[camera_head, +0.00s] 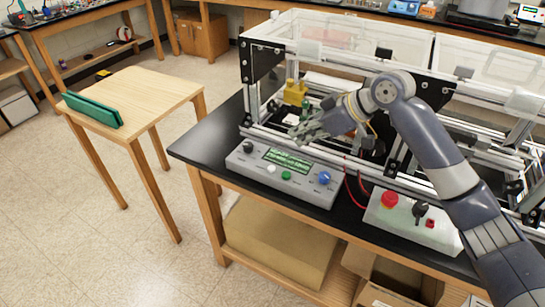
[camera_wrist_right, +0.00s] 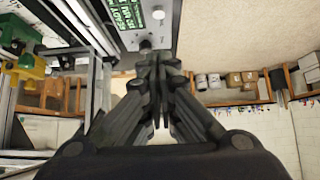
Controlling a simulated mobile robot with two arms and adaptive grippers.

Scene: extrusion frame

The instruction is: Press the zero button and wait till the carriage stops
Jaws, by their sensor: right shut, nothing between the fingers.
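The grey control box (camera_head: 240,160) sits on the black bench top at the frame's front left. It carries a lit green display (camera_head: 288,159), a black knob (camera_head: 248,147), a white button (camera_head: 271,169), a green button (camera_head: 286,176) and a blue knob (camera_head: 325,178). Their labels are too small to read, so I cannot tell which is the zero button. My right gripper (camera_head: 303,133) is shut and empty, above and behind the box. In the right wrist view, the gripper (camera_wrist_right: 158,75) points toward the display (camera_wrist_right: 128,14), white button (camera_wrist_right: 158,14) and black knob (camera_wrist_right: 145,45). The left gripper is out of view.
The extrusion frame (camera_head: 345,168) stands behind the box, with a yellow block (camera_head: 295,92) inside; I cannot tell if it is the carriage. A second box (camera_head: 405,226) with a red button is at right. A wooden table (camera_head: 160,92) with a green object stands left.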

